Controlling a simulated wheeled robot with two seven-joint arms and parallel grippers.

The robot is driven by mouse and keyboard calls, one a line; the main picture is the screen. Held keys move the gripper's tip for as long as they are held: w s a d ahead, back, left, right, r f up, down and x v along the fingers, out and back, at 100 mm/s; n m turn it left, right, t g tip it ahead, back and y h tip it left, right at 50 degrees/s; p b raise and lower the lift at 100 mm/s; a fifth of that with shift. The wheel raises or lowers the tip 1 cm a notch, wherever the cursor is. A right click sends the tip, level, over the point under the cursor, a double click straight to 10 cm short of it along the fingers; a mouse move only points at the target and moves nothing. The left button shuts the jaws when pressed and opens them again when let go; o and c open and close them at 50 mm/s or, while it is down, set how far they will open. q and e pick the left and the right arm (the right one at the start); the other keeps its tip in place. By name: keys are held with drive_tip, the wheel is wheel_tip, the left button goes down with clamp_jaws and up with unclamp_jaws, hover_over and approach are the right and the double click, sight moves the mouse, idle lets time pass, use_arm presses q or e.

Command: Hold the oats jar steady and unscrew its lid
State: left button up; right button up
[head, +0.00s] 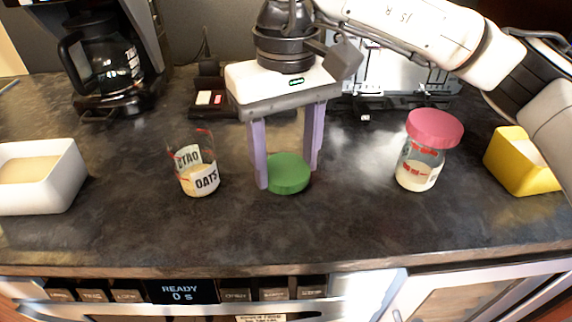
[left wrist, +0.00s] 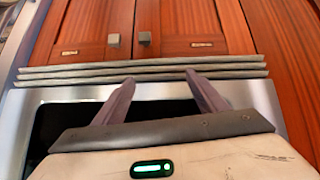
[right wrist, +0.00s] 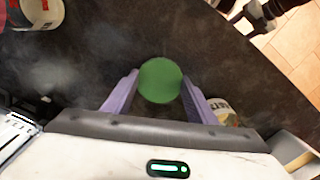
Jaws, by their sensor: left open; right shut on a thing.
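The oats jar (head: 198,172) stands upright and open-topped on the dark counter, a glass jar with a white OATS label. My right gripper (head: 288,178) is to the right of it, pointing down, shut on a green lid (head: 288,172). The lid is off the jar and low at the counter; I cannot tell whether it touches the surface. In the right wrist view the lid (right wrist: 160,80) sits between the fingers, with the oats jar (right wrist: 222,108) partly hidden behind a finger. My left gripper (left wrist: 160,80) is open and empty in the left wrist view, facing wooden cabinets, away from the jar.
A jar with a pink lid (head: 434,128) stands to the right, near a yellow container (head: 527,160). A white bin (head: 45,190) is at the left. A coffee maker (head: 105,60) stands at the back left. The front counter strip is clear.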

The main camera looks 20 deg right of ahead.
sight(286, 169)
drive_tip(key=shift+f, duration=0.8)
drive_tip(key=o, duration=1.2)
use_arm(q)
drive_tip(key=shift+w+r, duration=0.1)
drive_tip(key=shift+w, duration=0.35)
use_arm(e)
drive_tip(key=shift+r, duration=0.2)
use_arm(q)
drive_tip(key=shift+s+r+p, duration=0.2)
drive_tip(key=shift+r+p, duration=0.5)
drive_tip(key=shift+p, duration=0.25)
use_arm(e)
drive_tip(key=shift+r, duration=6)
